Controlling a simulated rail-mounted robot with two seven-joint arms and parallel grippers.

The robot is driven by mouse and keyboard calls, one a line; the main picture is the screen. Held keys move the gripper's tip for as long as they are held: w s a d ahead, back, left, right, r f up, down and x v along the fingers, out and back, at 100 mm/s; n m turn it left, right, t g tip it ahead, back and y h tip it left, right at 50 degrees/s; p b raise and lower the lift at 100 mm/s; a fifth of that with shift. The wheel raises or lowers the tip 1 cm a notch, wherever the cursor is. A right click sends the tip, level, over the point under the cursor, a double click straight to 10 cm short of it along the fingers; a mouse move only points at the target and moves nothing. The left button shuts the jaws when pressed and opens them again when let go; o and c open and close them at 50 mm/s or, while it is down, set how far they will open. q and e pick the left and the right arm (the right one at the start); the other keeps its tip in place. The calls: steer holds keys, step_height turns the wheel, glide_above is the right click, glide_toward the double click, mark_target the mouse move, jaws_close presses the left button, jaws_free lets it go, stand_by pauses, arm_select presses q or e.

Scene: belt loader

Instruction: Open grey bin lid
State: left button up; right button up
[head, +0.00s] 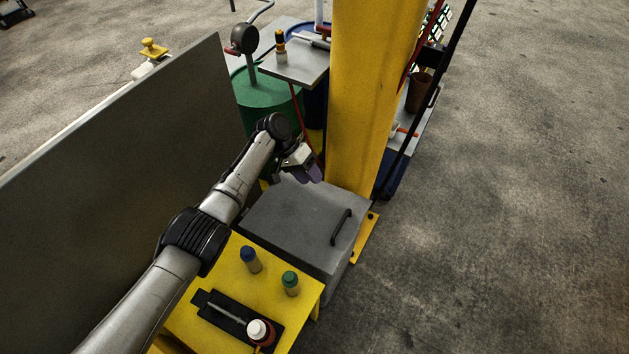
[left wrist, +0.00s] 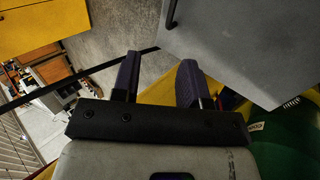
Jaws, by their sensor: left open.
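The grey bin (head: 333,262) stands on the floor beside the yellow table, with its flat grey lid (head: 290,212) shut. A black bar handle (head: 341,227) sits near the lid's right edge. My left gripper (head: 315,174) is at the lid's far side, near the yellow column, apart from the handle. In the left wrist view its two purple-grey fingers (left wrist: 157,78) are spread with nothing between them. The lid (left wrist: 235,45) fills the upper right there, and part of the handle (left wrist: 171,14) shows at the top. My right gripper is not in view.
The yellow table (head: 228,275) holds two small bottles, a black tray and a white-capped bottle. A yellow column (head: 368,100) rises behind the bin. A green drum (head: 262,105) and a grey panel (head: 120,170) stand left. Floor right of the bin is clear.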

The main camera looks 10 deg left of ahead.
arm_select(q)
steer(key=p+v, duration=0.1)
steer(key=v, duration=0.9)
steer(key=shift+a+r, duration=0.2)
